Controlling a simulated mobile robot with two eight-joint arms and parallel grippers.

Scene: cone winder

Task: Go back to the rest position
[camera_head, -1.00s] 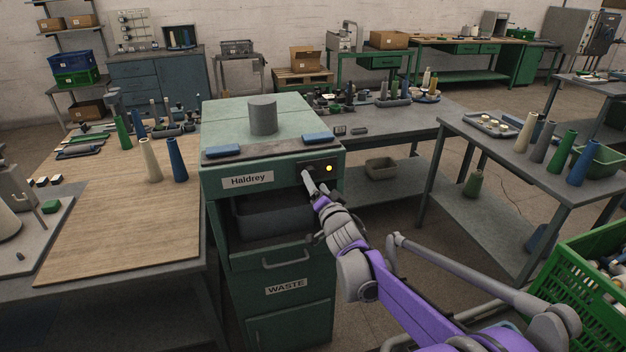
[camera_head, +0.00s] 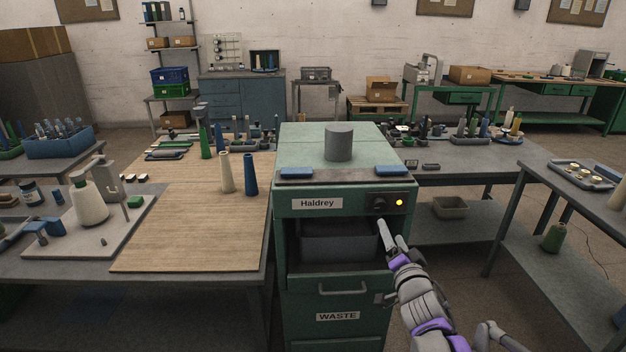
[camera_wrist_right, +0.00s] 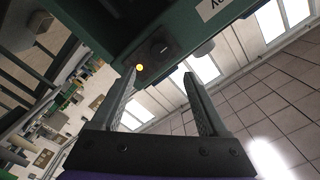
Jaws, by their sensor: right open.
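My right gripper (camera_head: 392,240) is in front of the green Haldrey machine (camera_head: 297,219), just below its dark switch panel. The panel carries a dark knob (camera_head: 379,204) and a lit yellow lamp (camera_head: 399,202). In the right wrist view the right gripper's two fingers (camera_wrist_right: 163,98) stand apart with nothing between them. The lamp (camera_wrist_right: 139,68) and the knob panel (camera_wrist_right: 155,52) lie just beyond the fingertips there. Whether the fingers touch the panel I cannot tell. My left gripper is in neither view.
An open grey bin bay (camera_head: 340,246) and a WASTE drawer (camera_head: 338,316) are in the machine's front. Left of it is a wooden-topped bench (camera_head: 190,235) with a cream cone (camera_head: 225,173) and a blue cone (camera_head: 250,176). A grey table (camera_head: 560,225) stands at the right.

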